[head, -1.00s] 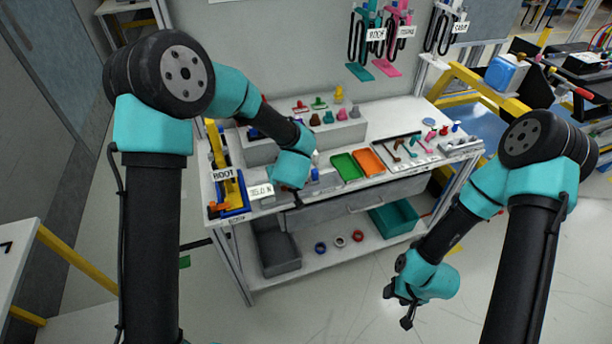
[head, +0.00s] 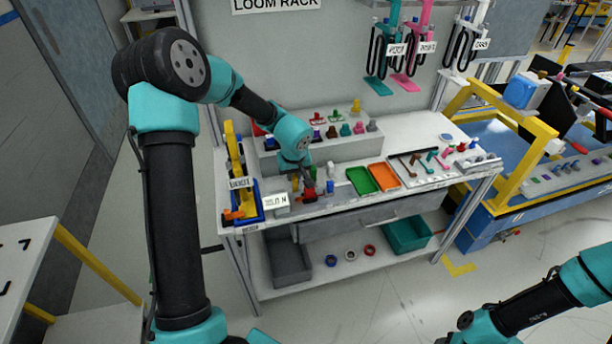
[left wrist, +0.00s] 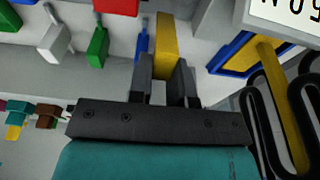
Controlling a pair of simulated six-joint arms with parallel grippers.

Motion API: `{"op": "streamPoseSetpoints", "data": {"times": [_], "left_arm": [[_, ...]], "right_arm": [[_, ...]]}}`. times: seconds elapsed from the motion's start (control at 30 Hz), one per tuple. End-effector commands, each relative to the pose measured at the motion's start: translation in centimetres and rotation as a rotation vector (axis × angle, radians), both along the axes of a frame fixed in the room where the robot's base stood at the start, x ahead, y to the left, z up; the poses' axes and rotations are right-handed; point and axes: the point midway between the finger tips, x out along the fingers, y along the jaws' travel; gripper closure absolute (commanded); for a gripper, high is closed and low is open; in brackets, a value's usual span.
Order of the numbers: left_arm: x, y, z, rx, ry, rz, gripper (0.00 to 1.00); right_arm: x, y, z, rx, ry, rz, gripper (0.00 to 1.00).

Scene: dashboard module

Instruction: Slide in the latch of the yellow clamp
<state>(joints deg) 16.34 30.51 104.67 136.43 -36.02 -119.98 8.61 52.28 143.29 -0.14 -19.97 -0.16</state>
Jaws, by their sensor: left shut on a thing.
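The yellow clamp (left wrist: 167,42) is a narrow yellow bar between the two dark fingers of my left gripper (left wrist: 163,88) in the left wrist view. The fingers are shut on it. Its far end points up in that view, and its latch cannot be made out. In the head view my left gripper (head: 303,178) is low over the front left of the bench, among small coloured parts, and my wrist partly hides it. My right arm is at the lower right of the head view, with its fingers out of the picture.
Close to the held clamp are blue (left wrist: 142,38), green (left wrist: 97,46) and white (left wrist: 54,44) parts. A blue-framed yellow stand (head: 237,180) is left of the gripper. Green (head: 361,179) and orange (head: 385,176) trays lie to the right. A stepped grey block (head: 345,150) stands behind.

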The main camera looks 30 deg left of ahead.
Motion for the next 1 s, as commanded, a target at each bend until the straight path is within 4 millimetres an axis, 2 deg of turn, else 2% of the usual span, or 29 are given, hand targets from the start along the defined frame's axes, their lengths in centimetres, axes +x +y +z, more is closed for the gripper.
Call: {"op": "streamPoseSetpoints", "data": {"times": [0.6,1.0], "left_arm": [[2.2,1.0,-0.9,-0.232,0.242,-0.01,1.0],[2.4,1.2,-1.1,-0.268,0.283,-0.012,1.0]], "right_arm": [[0.0,0.0,0.0,0.0,0.0,0.0,0.51],[0.0,0.0,0.0,0.0,0.0,0.0,0.51]]}}
